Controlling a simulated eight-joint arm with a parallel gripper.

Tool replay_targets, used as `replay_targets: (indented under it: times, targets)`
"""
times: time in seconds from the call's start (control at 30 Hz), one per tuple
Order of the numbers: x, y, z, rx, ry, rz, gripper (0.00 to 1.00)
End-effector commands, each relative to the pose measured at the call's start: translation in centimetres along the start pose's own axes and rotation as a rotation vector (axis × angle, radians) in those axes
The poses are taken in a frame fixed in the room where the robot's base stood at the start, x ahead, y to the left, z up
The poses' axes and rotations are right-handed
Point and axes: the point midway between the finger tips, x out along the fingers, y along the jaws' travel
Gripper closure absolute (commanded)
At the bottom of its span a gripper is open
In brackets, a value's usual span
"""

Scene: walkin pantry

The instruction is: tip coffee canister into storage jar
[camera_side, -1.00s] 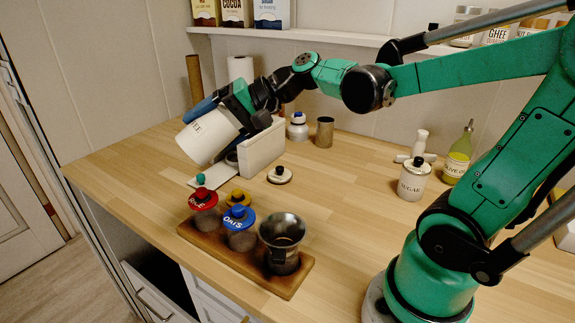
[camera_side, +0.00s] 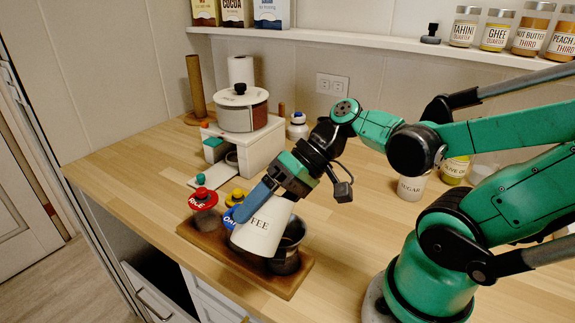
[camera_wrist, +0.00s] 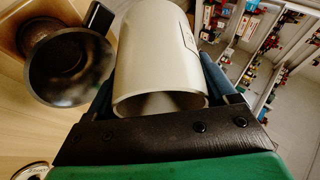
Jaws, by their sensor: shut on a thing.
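My gripper (camera_side: 262,202) is shut on the white coffee canister (camera_side: 262,232), one blue finger lying along its side. The canister leans a little in the side view, over the front of the wooden board. In the wrist view the canister (camera_wrist: 160,50) lies between the blue fingers of my gripper (camera_wrist: 158,80), with one hollow end facing the camera. The storage jar with a dark metal funnel-like top (camera_side: 290,240) stands at the board's right end, partly hidden behind the canister. Its round dark mouth (camera_wrist: 68,68) shows left of the canister in the wrist view. I cannot see the coffee inside.
On the board (camera_side: 288,283) stand a red-lidded rice jar (camera_side: 203,210) and a blue-lidded oats jar (camera_side: 231,218), close left of the canister. A white box-like stand (camera_side: 262,150) carries a round drum behind. The sugar canister (camera_side: 411,187) is at right. Counter between is clear.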

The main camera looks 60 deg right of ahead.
Motion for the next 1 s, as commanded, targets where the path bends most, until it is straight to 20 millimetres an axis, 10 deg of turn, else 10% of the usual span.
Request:
replay_targets:
  times: [1.0]
  targets:
    - [-0.3, 0.9, -0.2, -0.308, 0.001, 0.735, 0.92]
